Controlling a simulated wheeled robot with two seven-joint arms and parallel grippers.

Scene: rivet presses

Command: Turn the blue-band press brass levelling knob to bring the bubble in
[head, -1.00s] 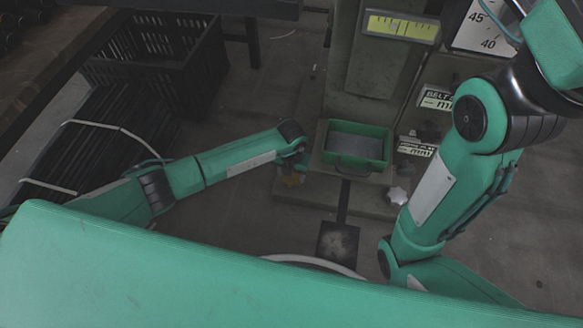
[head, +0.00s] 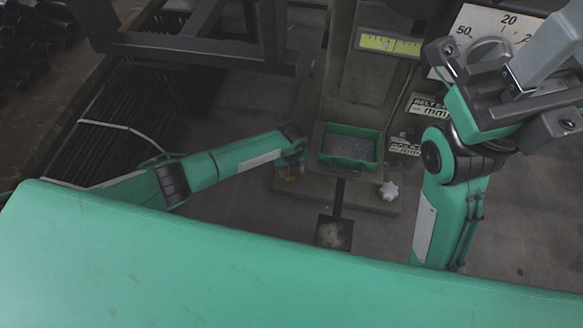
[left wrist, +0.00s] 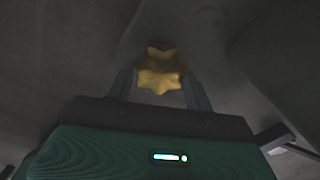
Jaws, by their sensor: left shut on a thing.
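The brass levelling knob (left wrist: 160,80) is a star-shaped knob between the two fingers of my left gripper (left wrist: 158,88) in the left wrist view. In the head view the knob (head: 289,175) is a small, dim brass patch at the press base's left front corner, mostly covered by my left gripper (head: 291,164). That gripper is shut on it. The yellow-green level vial (head: 404,47) is on the press column; a small pale spot lies near its middle, too small to read surely. No blue band is discernible. My right gripper (head: 508,92) is raised at upper right; its opening is unclear.
A green tray (head: 348,162) sits on the press base. A pale star knob (head: 388,190) is at the base's right front. A numbered dial (head: 463,35) and label plates (head: 428,107) stand right of the column. A dark frame (head: 190,47) is at upper left.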

